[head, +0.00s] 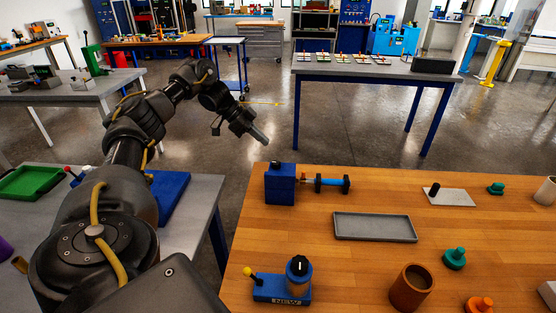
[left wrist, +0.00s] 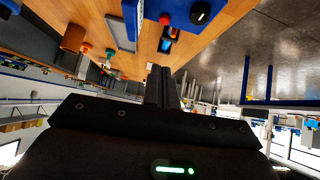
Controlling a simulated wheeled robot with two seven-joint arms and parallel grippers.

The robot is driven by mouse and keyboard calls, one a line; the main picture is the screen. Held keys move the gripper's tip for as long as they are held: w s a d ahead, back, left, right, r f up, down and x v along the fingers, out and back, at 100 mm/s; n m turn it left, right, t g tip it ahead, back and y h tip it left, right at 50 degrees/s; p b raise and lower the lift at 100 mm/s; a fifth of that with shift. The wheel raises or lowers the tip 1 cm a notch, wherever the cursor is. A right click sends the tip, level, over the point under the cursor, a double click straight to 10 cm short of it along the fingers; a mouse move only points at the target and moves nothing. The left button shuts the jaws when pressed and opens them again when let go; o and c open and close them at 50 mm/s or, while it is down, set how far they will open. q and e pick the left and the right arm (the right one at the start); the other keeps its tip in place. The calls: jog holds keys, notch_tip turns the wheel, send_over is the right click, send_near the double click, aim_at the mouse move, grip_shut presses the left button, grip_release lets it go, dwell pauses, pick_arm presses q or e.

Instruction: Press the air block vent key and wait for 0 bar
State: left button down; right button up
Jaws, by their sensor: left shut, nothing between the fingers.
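A blue block (head: 280,187) stands at the back left of the wooden table, with a dark knob on top and a rod-and-cylinder part (head: 330,184) on its right. In the left wrist view a blue block (left wrist: 190,14) carries a round black dial and a red button (left wrist: 165,19). I cannot tell for certain which part is the vent key, and no pressure reading is legible. My left gripper (head: 263,138) is shut and empty, apart from the block, up and to its left in the head view. Its fingers (left wrist: 161,86) are together. My right gripper is not in view.
A grey tray (head: 375,227) lies mid-table. A blue "NEW" base (head: 282,292) with a yellow-tipped lever stands at the front left. A brown cup (head: 410,288) and green knob (head: 454,259) are at the right. Open floor (head: 250,110) lies behind the table.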

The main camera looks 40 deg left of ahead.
pick_arm(q)
jog(key=x, duration=0.9)
jog(key=f, duration=0.2)
jog(key=f+p, duration=0.1)
jog(key=shift+d+f, duration=0.2)
jog(key=shift+d, duration=0.1)
jog(key=shift+f, duration=0.65)
jog(key=shift+w, duration=0.1)
